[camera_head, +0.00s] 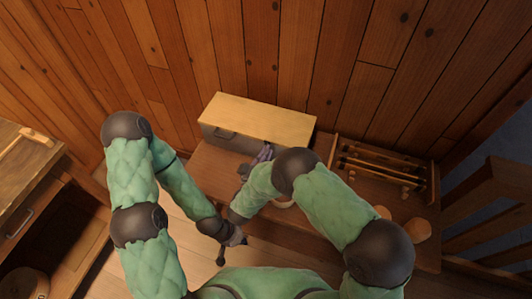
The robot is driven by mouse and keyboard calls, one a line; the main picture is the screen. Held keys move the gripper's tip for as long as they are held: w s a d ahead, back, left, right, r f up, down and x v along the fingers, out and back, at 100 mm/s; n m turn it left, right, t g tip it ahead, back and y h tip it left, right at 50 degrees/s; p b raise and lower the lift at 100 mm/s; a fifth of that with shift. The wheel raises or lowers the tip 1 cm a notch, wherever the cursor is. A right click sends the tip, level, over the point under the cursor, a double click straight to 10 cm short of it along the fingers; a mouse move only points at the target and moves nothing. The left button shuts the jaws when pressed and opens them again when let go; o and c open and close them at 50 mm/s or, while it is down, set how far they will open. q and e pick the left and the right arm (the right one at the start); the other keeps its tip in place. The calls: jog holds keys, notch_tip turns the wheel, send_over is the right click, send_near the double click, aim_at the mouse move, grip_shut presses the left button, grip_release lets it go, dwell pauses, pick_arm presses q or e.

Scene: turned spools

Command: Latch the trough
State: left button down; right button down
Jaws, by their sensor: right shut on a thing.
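A long box with a pale wooden top (268,115) stands against the back wall on a brown bench. It looks like the trough. My left gripper (236,241) is lower, in front of the bench and apart from the box. Its fingers are too small and dark to tell open from shut. No latch is clearly visible.
A wooden rack with rods (385,166) stands on the bench (325,216) at the right. Rounded wooden pieces (417,229) lie near the bench's front edge. A cabinet (22,165) stands at the left, with a round container (24,284) low in it. Pale floor shows between.

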jog(key=shift+w+r, duration=0.1)
jog(key=shift+r, duration=0.15)
jog(key=c, duration=1.2)
grip_release()
jog(key=shift+a, duration=0.1)
jog(key=shift+f, duration=0.1)
notch_tip(320, 180, up, 10)
